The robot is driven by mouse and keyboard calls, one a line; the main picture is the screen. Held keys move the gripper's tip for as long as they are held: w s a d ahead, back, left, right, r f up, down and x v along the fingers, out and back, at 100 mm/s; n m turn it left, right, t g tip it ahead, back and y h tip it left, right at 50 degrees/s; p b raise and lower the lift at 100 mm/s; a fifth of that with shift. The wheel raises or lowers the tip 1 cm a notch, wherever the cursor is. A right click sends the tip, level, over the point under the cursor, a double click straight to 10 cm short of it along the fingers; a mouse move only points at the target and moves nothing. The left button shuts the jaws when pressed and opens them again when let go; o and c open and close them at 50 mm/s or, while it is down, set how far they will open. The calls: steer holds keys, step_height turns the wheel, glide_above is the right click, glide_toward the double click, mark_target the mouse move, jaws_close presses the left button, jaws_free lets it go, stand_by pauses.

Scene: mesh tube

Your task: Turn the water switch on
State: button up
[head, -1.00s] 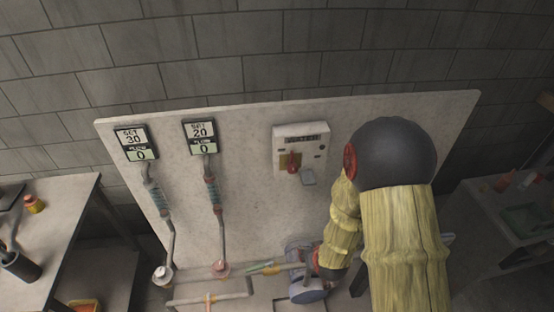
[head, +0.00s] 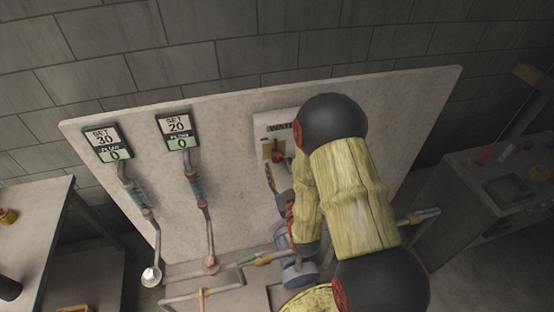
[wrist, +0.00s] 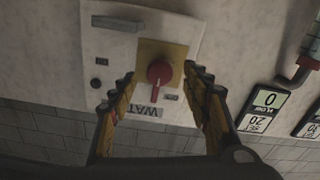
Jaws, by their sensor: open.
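The water switch is a red rotary knob (wrist: 160,73) on a yellow plate (wrist: 173,50). It sits on a pale box (wrist: 98,70) lettered "WAT", upside down in the wrist view. In the head view the red knob (head: 277,150) shows just left of my arm, and the box (head: 265,124) is partly hidden. My gripper (wrist: 161,82) is open in the wrist view, its two fingers on either side of the knob in the picture. I cannot tell whether they touch it. In the head view my arm mostly hides the gripper.
Two flow meters, set 30 (head: 107,143) and set 20 (head: 178,131), both read 0 on the upright panel (head: 230,180). Pipes (head: 200,292) run along the panel's foot. Tables stand at left (head: 30,215) and right (head: 460,200).

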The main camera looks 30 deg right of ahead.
mark_target(278, 161)
steer(key=shift+x, duration=2.25)
steer(key=c, duration=1.1)
steer(key=shift+c, duration=0.4)
